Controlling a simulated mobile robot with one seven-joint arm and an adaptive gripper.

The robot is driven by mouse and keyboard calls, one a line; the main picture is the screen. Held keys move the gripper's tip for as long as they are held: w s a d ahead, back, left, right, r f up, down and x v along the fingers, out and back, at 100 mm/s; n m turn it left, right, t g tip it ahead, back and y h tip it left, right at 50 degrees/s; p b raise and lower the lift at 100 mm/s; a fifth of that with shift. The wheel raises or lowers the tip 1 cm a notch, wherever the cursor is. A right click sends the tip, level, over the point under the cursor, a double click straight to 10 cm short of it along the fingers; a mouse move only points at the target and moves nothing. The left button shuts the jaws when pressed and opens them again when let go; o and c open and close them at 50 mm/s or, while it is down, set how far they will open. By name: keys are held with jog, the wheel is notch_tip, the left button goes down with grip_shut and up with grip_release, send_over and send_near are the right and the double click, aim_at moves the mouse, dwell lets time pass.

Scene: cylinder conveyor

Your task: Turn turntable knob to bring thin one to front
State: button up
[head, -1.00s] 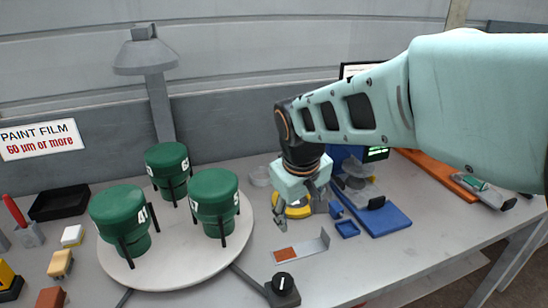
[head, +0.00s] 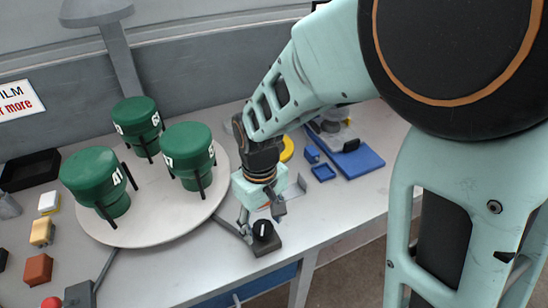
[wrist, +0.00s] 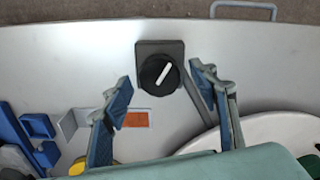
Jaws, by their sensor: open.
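The knob (head: 263,230) is black and round with a white pointer line, on a dark base at the table's front edge. In the wrist view the knob (wrist: 160,75) lies between and just beyond the fingertips, its line slanting. My gripper (head: 262,212) is open above the knob; both fingers also show in the wrist view (wrist: 158,72). Whether a finger touches the knob I cannot tell. The round white turntable (head: 150,222) carries three green cylinders on black posts: a front-left one (head: 95,175), a right one (head: 188,150) and a back one (head: 137,118). Their printed numbers are only partly legible.
A bar links the knob base to the turntable. Blue trays (head: 360,163) and a small metal bracket (head: 301,183) lie to the right. A black tray (head: 30,168) and small blocks (head: 38,269) lie left. The front edge is close to the knob.

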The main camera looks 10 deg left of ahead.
jog(key=shift+f, duration=0.3)
jog(key=c, duration=1.2)
jog(key=shift+o, duration=0.2)
jog(key=shift+n, duration=3)
